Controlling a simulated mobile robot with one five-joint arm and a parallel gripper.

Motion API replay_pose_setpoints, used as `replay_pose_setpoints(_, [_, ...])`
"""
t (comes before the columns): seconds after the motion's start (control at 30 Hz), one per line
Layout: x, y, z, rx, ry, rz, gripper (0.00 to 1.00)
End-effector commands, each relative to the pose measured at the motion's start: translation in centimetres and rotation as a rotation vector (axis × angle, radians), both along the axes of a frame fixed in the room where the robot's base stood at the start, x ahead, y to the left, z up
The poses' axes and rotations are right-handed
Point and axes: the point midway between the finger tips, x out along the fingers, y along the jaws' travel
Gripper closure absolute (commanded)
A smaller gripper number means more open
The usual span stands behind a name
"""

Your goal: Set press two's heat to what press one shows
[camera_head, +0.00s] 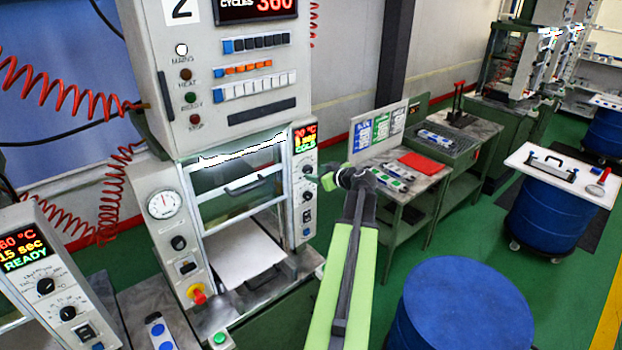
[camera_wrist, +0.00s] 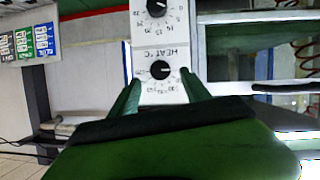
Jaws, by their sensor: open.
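Press two (camera_head: 228,90) carries a number 2 plate. The narrow control panel (camera_head: 304,180) on its right post has a display (camera_head: 305,138) with "COLD" and a partly unclear °C figure. My gripper (camera_head: 328,182) is open beside this panel. In the wrist view (camera_wrist: 160,76) its two fingers stand on either side of a black knob (camera_wrist: 160,70), and contact cannot be told. A second knob (camera_wrist: 157,8) sits above it in that upside-down picture, with a "HEAT °C" label between them. At lower left, another panel's display (camera_head: 25,248) reads "60 °C", perhaps cut off, "15 sec", "READY".
A side table (camera_head: 400,180) with a red item and small parts stands right of press two. A blue drum (camera_head: 460,305) is at front right. Another blue drum with a white top (camera_head: 560,205) is farther off. Green floor lies between them.

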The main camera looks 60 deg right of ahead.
Motion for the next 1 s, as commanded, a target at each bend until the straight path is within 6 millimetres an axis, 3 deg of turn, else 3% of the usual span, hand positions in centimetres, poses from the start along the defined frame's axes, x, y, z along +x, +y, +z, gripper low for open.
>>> replay_pose_setpoints(0.1, [2.3, -1.1, -1.3, -0.001, -0.001, 0.001, 0.44])
replay_pose_setpoints(0.23, [3.7, -1.7, -1.8, 0.000, 0.000, 0.001, 0.44])
replay_pose_setpoints(0.6, [4.3, -1.8, -1.9, 0.000, 0.000, 0.001, 0.44])
replay_pose_setpoints(1.0, [4.4, -1.8, -1.9, 0.000, 0.000, 0.001, 0.95])
